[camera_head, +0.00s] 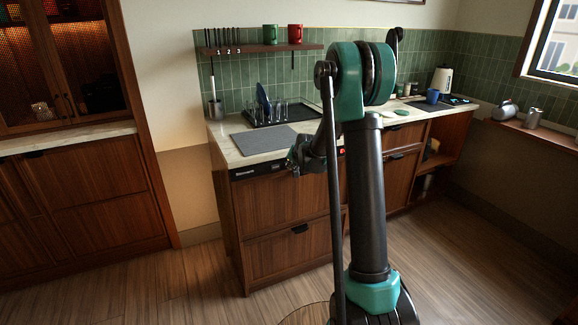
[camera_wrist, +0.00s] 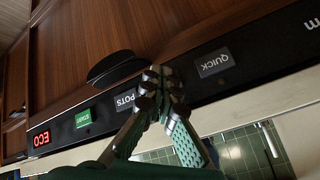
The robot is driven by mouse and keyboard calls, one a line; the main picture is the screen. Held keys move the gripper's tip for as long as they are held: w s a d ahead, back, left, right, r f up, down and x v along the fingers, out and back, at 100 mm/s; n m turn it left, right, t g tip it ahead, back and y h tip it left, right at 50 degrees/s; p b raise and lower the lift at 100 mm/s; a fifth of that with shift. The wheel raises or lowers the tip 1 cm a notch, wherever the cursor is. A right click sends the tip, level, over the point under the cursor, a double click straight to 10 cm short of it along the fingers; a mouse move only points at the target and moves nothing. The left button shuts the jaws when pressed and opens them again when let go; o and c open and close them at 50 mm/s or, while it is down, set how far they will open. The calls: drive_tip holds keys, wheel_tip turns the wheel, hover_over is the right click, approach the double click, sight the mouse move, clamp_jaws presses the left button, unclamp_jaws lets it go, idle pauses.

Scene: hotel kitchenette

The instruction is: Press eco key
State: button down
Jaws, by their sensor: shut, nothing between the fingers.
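The black control panel (camera_wrist: 255,52) of the dishwasher runs across the wrist view, turned upside down, and shows as a strip under the counter edge in the head view (camera_head: 262,167). It bears a grey QUICK key (camera_wrist: 213,63), a partly covered POTS key (camera_wrist: 125,101) and a green START key (camera_wrist: 82,118). A red lit display (camera_wrist: 41,139) reads ECO. No separate eco key shows; the panel between QUICK and POTS is hidden behind my gripper (camera_wrist: 162,82). My gripper is shut and empty, its tips in front of that stretch; contact cannot be told. It also shows in the head view (camera_head: 294,162).
A dark recessed handle (camera_wrist: 117,67) lies close to my fingertips. The counter above holds a grey mat (camera_head: 262,140) and a dish rack (camera_head: 285,113). A blue cup (camera_head: 432,96) and a white kettle (camera_head: 442,80) stand far right. The floor in front is clear.

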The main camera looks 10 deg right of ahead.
drive_tip(key=shift+s, duration=0.1)
drive_tip(key=shift+s+d, duration=0.25)
drive_tip(key=shift+s, duration=0.4)
drive_tip(key=s, duration=0.1)
drive_tip(key=s+d, duration=0.1)
drive_tip(key=s, duration=0.2)
drive_tip(key=shift+s+d, duration=0.25)
drive_tip(key=shift+s, duration=0.15)
idle(0.5)
